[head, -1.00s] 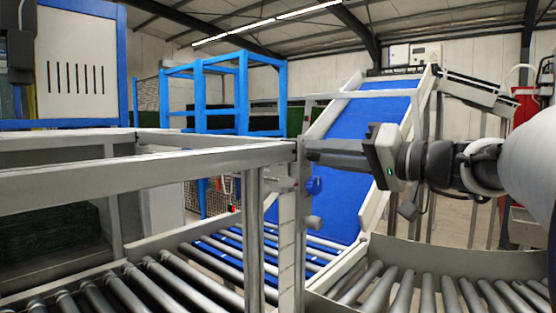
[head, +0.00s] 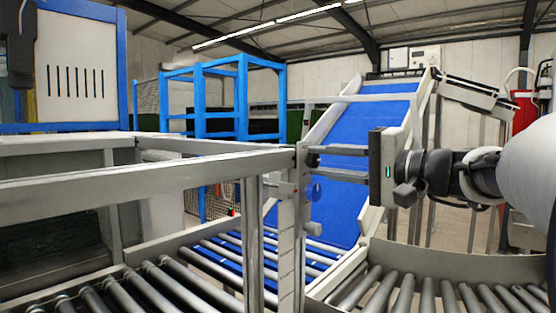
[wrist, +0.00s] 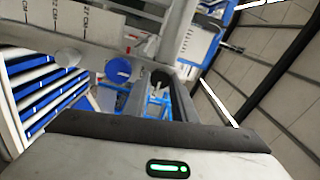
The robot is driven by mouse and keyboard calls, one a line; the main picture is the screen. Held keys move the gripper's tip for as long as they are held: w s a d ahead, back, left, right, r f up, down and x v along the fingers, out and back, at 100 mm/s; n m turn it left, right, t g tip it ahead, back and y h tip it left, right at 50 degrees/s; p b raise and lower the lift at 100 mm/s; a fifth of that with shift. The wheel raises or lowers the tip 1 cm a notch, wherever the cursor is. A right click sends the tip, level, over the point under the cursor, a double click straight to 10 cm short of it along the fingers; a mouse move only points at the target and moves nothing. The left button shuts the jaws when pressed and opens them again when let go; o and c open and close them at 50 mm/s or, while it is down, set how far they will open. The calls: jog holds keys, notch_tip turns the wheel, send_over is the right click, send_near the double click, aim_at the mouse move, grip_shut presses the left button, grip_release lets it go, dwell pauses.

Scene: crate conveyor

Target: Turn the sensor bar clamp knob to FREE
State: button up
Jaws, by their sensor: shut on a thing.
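The sensor bar clamp knob is a small dark knob (head: 313,157) on the grey post (head: 287,250) at the frame corner in the head view. My gripper (head: 317,157) reaches in from the right, its two fingers level and shut on this knob. In the wrist view the fingers (wrist: 164,80) run up to the dark knob (wrist: 160,76), which they partly hide. I cannot read any FREE marking or the knob's pointer.
A long grey rail (head: 150,173) runs left from the post. Roller conveyors (head: 420,290) lie below, and a blue belt ramp (head: 360,120) rises behind.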

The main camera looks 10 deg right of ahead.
dwell(0.4)
jog(key=o, duration=1)
jog(key=shift+o, duration=0.2)
jog(key=shift+s+d, duration=0.1)
jog(key=shift+d, duration=0.05)
jog(key=v, duration=1.7)
jog(key=shift+p, duration=0.3)
jog(key=shift+s+r, duration=0.1)
